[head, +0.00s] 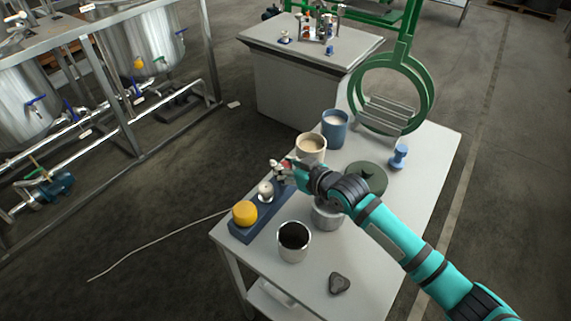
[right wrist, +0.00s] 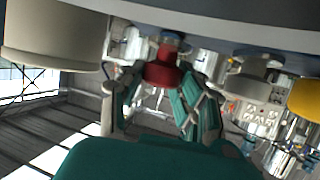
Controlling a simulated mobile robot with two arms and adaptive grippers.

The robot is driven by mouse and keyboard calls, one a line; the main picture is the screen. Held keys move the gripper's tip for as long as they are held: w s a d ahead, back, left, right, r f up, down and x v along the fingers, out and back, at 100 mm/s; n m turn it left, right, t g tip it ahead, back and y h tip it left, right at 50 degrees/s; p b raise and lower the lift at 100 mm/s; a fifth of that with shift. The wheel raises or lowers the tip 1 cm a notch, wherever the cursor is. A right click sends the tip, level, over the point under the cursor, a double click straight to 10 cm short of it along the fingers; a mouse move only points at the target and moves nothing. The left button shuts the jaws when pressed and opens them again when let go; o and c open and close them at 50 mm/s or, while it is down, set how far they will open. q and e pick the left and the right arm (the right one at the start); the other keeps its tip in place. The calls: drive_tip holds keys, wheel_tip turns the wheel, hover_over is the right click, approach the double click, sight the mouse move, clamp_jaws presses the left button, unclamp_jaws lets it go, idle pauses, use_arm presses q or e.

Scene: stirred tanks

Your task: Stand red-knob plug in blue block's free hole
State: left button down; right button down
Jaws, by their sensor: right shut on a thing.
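The blue block (head: 263,223) lies near the left edge of the near table. A yellow knob (head: 244,212) and a pale metallic knob (head: 265,189) stand on it. They also show in the right wrist view, the yellow one (right wrist: 306,98) and the pale one (right wrist: 249,82). My right gripper (head: 281,169) is at the block's far end, shut on the red-knob plug (right wrist: 163,69). The plug's metallic lower part points towards the block. I cannot tell whether it is in the hole, which is hidden. My left gripper is not in view.
A cream mug (head: 311,144) stands close beside my right gripper, with a blue mug (head: 335,127) behind it. A dark-filled metal cup (head: 293,242) stands near the block. A blue plug-like piece (head: 399,157) and a dark triangular piece (head: 340,284) are on the table.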

sight(286, 166)
drive_tip(key=shift+f, duration=0.4)
drive_tip(key=c, duration=0.9)
unclamp_jaws()
drive_tip(key=shift+o, duration=0.2)
drive_tip(key=shift+r, duration=0.15)
wheel_tip(286, 166, up, 10)
drive_tip(key=shift+f, duration=0.1)
drive_tip(key=shift+s, duration=0.1)
